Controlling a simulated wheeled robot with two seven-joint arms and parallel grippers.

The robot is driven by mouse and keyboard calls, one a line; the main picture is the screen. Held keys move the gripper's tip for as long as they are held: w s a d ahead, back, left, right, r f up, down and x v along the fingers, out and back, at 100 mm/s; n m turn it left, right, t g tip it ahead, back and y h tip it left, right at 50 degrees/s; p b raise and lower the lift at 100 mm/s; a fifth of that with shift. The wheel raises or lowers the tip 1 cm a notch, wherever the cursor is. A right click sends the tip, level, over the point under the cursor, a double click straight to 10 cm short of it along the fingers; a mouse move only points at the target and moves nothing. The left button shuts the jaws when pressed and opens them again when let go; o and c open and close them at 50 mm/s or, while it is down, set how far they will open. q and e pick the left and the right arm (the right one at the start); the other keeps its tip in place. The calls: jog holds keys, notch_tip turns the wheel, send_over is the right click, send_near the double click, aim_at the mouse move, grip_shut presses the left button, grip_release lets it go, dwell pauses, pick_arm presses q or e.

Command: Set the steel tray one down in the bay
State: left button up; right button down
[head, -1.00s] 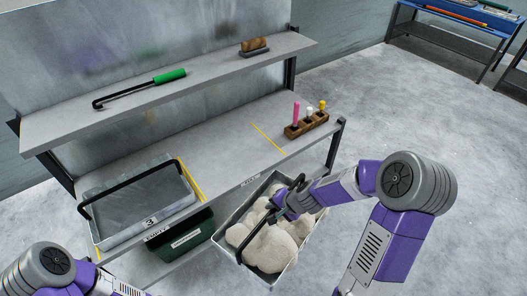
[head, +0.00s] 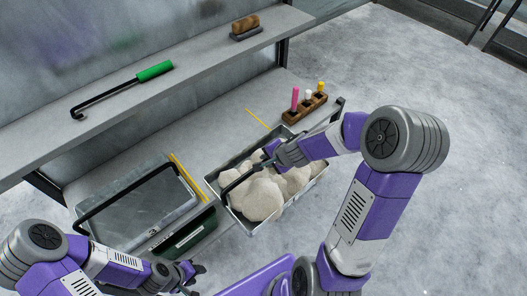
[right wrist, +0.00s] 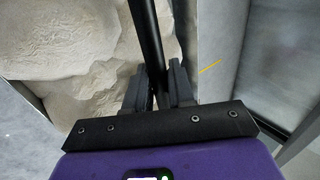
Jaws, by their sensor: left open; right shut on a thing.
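The steel tray (head: 224,207) is filled with lumpy cream fibre (head: 258,198) and has a black bar handle. My right gripper (head: 272,160) is shut on that handle; the right wrist view shows the dark bar between its fingers (right wrist: 159,88). The tray hangs at the front of the lower shelf, overlapping its front edge in the head view; I cannot tell its height above it. The bay (head: 215,140) is the bare shelf stretch between two yellow lines, behind the tray. My left gripper (head: 193,274) is open and empty at the lower left, apart from the tray.
Another steel tray (head: 135,215) with a black handle stands left of the yellow line (head: 187,179). A dark green bin (head: 187,235) is below. A wooden block with coloured pegs (head: 305,108) stands right of the other line. The upper shelf holds a green-handled hook (head: 152,72) and a brush (head: 245,27).

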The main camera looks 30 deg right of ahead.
jog(key=shift+s+r, duration=0.15)
jog(key=shift+s, duration=0.15)
pick_arm(q)
notch_tip(320, 180, up, 7)
jog(key=p, duration=0.7)
jog(key=shift+s, duration=0.2)
pick_arm(e)
jog(key=w+a+f, duration=0.2)
jog(key=w, duration=1)
jog(key=w+a+f, duration=0.3)
jog(key=w, duration=0.9)
jog(key=shift+w+f, duration=0.3)
jog(key=shift+w, duration=0.05)
pick_arm(q)
jog(key=shift+r, duration=0.1)
pick_arm(e)
jog(key=shift+a, duration=0.1)
jog(key=c, duration=1)
grip_release()
jog(key=shift+o, duration=0.6)
jog(key=shift+s+f, duration=0.1)
jog(key=shift+s, duration=0.05)
pick_arm(q)
jog(key=shift+f, duration=0.35)
pick_arm(e)
jog(key=a+v, duration=0.1)
jog(key=v, duration=0.6)
jog(key=shift+d+r, duration=0.35)
jog(key=shift+d, duration=0.2)
